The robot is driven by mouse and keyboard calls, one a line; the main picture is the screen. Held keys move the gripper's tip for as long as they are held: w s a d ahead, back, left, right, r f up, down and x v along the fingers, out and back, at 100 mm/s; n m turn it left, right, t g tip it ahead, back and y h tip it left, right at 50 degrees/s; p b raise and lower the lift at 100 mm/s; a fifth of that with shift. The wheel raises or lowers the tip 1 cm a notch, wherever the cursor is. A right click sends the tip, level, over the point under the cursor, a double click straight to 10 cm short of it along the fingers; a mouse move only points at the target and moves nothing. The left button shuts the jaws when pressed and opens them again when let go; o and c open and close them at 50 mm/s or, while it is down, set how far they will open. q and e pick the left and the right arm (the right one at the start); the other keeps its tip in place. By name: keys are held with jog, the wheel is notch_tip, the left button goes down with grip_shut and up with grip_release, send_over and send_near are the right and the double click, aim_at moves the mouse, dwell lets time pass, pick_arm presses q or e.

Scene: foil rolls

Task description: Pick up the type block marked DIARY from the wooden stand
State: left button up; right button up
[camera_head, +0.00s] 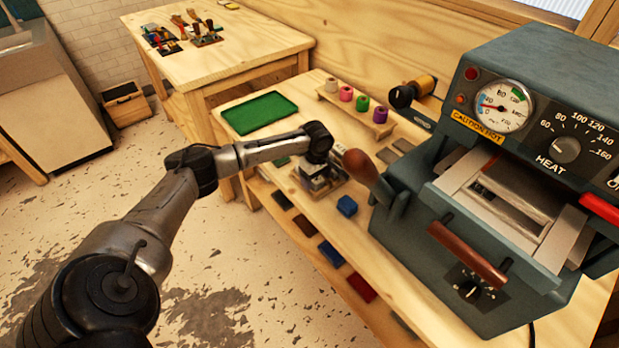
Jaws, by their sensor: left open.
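My left gripper (316,178) points down at a small wooden stand (334,194) on the workbench. The gripper is open. The gripper and wrist cover much of the stand, and metal pieces show at the fingers. I cannot tell which of these are type blocks and which are finger parts. No DIARY marking can be read at this size. I cannot tell whether a block is between the fingers. My right gripper is not in view.
A blue block (347,206) lies just right of the stand. A large hot-foil press (490,160) with a wooden-knobbed lever (368,172) stands to the right. A green tray (259,112) and a rack of foil rolls (355,112) are behind. Colored pieces lie on the shelf below.

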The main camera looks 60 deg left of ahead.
pick_arm(q)
jog(key=shift+c, duration=0.4)
jog(key=shift+c, duration=0.9)
jog(key=shift+r, duration=0.1)
jog(key=c, duration=0.9)
jog(key=shift+c, duration=0.2)
